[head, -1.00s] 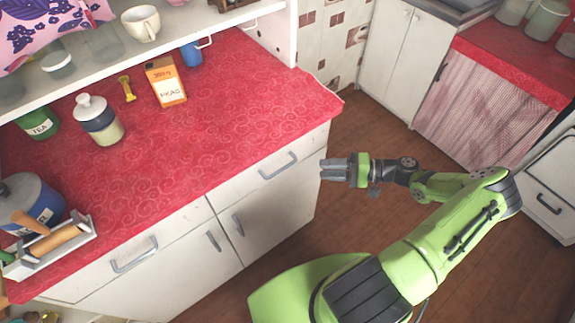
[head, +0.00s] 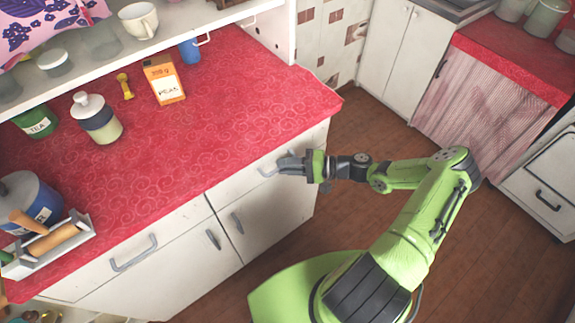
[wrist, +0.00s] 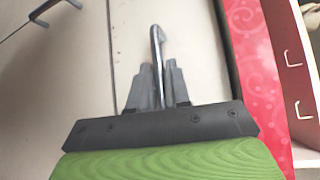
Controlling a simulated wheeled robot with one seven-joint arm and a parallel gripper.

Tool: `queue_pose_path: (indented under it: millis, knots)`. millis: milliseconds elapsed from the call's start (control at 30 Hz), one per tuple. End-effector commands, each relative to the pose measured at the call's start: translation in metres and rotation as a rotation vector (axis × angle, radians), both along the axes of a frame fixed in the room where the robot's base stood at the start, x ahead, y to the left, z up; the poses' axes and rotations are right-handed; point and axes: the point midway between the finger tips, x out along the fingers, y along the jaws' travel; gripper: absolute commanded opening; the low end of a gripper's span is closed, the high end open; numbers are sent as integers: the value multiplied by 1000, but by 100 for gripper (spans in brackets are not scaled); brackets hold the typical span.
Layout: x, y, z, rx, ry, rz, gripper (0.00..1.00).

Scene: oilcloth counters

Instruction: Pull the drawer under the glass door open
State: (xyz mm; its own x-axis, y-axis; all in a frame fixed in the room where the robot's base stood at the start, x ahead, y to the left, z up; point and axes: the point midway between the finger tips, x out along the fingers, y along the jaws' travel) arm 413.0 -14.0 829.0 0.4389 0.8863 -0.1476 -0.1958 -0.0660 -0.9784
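The white base cabinet has two drawers under its red top. The right drawer (head: 245,186) has a grey bar handle (head: 268,171) and looks closed. My gripper (head: 284,165) is at this handle, reaching in from the right. In the wrist view the handle (wrist: 156,42) runs between my two grey fingers (wrist: 158,85), with very little gap on either side. I cannot tell whether they press on it. The left drawer (head: 105,275) also looks closed. No glass door can be made out; the upper part of the shelf unit is cut off.
The red counter (head: 210,120) holds an orange box (head: 164,80), a lidded jar (head: 98,120), a green tea tin (head: 36,124) and a blue pot (head: 30,195). Two cupboard doors with handles lie below the drawers.

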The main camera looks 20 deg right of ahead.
Motion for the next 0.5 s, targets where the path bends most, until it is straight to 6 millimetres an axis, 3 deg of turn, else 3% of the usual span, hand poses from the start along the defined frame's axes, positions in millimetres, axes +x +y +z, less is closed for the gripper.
queue_pose_path:
  millis: [100,500]
  knots:
    - [0,0,0,-1,0,0,0]
    - [-3,-1,0,0,1,0,0]
